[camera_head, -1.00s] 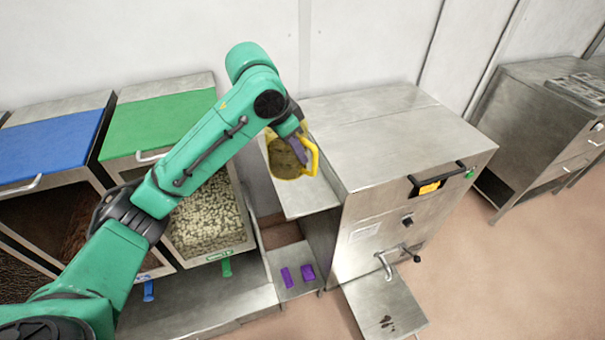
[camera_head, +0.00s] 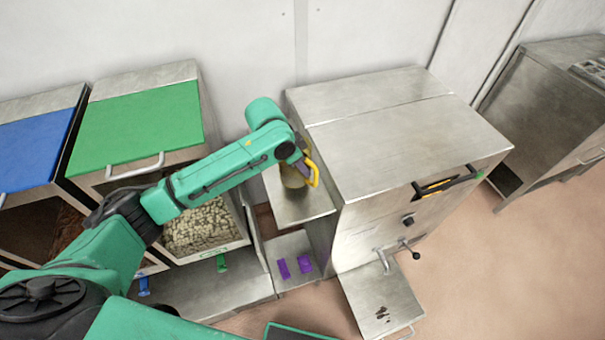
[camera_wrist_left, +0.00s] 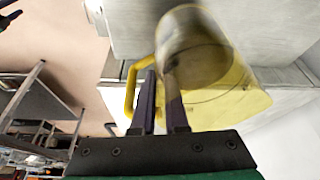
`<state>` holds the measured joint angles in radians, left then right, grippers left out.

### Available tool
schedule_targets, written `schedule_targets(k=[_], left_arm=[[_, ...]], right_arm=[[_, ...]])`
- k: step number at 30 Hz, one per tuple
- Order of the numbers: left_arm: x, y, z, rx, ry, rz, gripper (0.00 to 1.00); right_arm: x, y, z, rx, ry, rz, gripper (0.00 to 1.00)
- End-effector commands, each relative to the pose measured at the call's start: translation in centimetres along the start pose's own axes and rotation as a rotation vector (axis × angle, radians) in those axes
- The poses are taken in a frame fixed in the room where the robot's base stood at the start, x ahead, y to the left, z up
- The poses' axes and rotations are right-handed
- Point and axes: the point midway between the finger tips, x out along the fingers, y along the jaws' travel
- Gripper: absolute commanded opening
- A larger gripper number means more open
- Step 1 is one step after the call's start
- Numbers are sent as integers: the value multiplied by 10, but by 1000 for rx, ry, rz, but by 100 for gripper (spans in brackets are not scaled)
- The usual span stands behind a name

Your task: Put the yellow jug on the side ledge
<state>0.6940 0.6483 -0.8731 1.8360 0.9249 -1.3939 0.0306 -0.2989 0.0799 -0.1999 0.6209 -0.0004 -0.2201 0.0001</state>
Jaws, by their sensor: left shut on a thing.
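The yellow jug (camera_head: 291,178) is at the side ledge (camera_head: 300,212), the bare metal shelf on the left flank of the steel machine. My left gripper (camera_head: 302,165) is shut on the jug's yellow handle. In the left wrist view the jug (camera_wrist_left: 225,95) is just beyond the dark fingers (camera_wrist_left: 160,90), with its handle loop beside them. The arm hides part of the jug in the head view. I cannot tell whether its base touches the ledge. My right gripper's jaws are not in view.
The steel machine (camera_head: 400,140) stands right of the ledge. Bins with green (camera_head: 140,130) and blue (camera_head: 30,150) lids stand at the left. Two purple pieces (camera_head: 305,264) lie on a lower shelf. A metal plate (camera_head: 380,300) sticks out at the front.

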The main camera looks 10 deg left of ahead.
Motion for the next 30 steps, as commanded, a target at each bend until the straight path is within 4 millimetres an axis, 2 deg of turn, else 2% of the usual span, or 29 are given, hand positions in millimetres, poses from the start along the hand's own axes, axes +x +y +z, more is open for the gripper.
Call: schedule_targets(k=[6, 14, 15, 16, 17, 26, 30], left_arm=[[33, 0, 14, 0, -1, -1, 0], [37, 0, 15, 2, 2, -2, 0], [38, 0, 16, 0, -2, 0, 27], [38, 0, 16, 0, -2, 0, 38], [38, 0, 16, 0, -2, 0, 41], [37, 0, 16, 0, -1, 0, 41], [20, -1, 16, -1, 0, -2, 41]], right_arm=[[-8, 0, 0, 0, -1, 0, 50], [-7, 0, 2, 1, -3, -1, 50], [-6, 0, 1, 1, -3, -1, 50], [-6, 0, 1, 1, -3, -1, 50], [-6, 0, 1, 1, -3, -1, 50], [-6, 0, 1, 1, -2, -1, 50], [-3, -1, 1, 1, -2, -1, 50]])
